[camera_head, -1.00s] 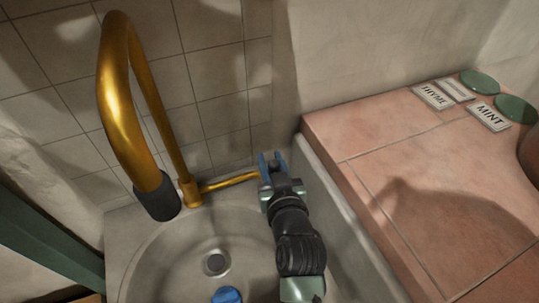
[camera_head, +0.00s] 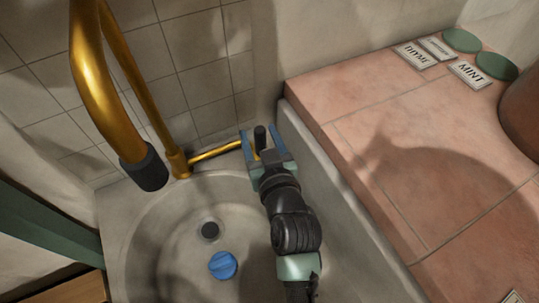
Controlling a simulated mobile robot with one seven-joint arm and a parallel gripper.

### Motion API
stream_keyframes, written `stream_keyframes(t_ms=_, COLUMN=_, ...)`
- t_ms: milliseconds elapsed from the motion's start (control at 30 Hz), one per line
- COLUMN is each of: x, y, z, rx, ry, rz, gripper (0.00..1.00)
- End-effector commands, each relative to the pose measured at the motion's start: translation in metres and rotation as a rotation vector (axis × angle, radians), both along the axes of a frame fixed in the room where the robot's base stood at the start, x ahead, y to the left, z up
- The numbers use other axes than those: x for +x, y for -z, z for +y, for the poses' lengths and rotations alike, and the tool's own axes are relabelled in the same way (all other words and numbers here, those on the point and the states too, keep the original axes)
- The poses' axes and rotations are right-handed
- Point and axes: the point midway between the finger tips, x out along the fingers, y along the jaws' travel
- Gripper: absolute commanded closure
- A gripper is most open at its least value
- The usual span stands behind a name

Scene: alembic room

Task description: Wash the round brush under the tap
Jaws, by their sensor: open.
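The golden tap (camera_head: 92,80) arches over the left side of a grey stone basin (camera_head: 130,270), its dark nozzle (camera_head: 143,168) pointing down. No water shows. A round blue thing (camera_head: 222,265), which looks like the round brush, lies on the basin floor near the dark drain (camera_head: 209,231). It is not under the nozzle.
A pink tiled counter (camera_head: 390,150) rises right of the basin, close to my arm. On it are THYME (camera_head: 415,55) and MINT (camera_head: 472,74) labels, green discs (camera_head: 497,65) and a brown pot (camera_head: 522,105). A tiled wall stands behind the tap.

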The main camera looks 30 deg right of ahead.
Motion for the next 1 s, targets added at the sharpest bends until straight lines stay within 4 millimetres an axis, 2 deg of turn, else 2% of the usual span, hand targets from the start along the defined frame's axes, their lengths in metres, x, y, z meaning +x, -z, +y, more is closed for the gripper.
stream_keyframes(t_ms=100, x=-0.024, y=-0.009, z=0.005, rx=0.0, ry=0.0, rz=0.003, gripper=0.39)
stream_keyframes(t_ms=300, x=-0.059, y=-0.016, z=0.012, rx=-0.001, ry=0.0, rz=0.004, gripper=0.39)
stream_keyframes(t_ms=500, x=-0.084, y=-0.021, z=0.017, rx=-0.002, ry=0.0, rz=0.002, gripper=0.39)
stream_keyframes(t_ms=700, x=-0.094, y=-0.024, z=0.019, rx=-0.001, ry=0.0, rz=0.0, gripper=0.39)
stream_keyframes(t_ms=1000, x=-0.095, y=-0.024, z=0.019, rx=-0.001, ry=0.001, rz=-0.001, gripper=0.39)
